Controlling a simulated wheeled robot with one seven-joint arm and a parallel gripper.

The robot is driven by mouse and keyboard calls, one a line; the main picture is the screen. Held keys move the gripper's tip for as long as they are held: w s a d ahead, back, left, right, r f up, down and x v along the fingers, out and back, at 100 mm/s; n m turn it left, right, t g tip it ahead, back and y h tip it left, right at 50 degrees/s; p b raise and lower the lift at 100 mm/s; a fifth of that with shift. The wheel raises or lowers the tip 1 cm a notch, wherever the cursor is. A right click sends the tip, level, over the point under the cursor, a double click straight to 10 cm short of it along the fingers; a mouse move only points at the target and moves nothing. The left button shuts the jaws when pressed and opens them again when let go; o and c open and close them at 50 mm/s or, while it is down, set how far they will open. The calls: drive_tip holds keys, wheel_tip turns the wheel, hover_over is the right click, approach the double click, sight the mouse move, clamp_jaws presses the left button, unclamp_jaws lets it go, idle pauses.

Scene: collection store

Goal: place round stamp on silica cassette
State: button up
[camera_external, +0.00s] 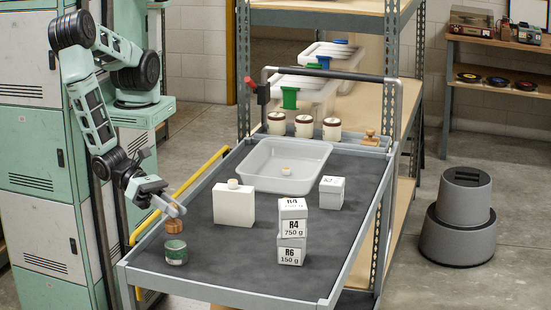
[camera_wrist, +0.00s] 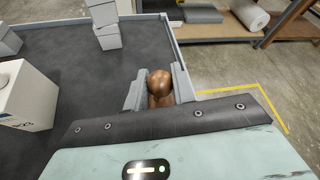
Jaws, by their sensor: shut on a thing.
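My gripper (camera_external: 176,207) is at the left front of the cart, shut on a brown wooden round stamp (camera_external: 174,224). In the wrist view my gripper (camera_wrist: 159,90) has the stamp's round knob (camera_wrist: 160,82) between its fingers; its lower part is mostly hidden. White boxes marked R4 750 g (camera_external: 293,228) and R6 150 g (camera_external: 291,253) stand stacked right of centre. A smaller white box (camera_external: 332,193) stands behind them. Which one is the silica cassette I cannot tell for sure.
A green tin (camera_external: 176,252) stands below the stamp. A white capped container (camera_external: 234,205) is between my gripper and the boxes. A grey tray (camera_external: 265,183) with a small pale item lies behind. Several lidded jars (camera_external: 304,126) line the far end. The front right is clear.

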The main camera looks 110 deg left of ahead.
sight(171, 220)
drive_tip(key=shift+f, duration=1.6)
drive_tip(key=shift+f, duration=0.1)
drive_tip(key=shift+f, duration=0.15)
drive_tip(key=o, duration=1)
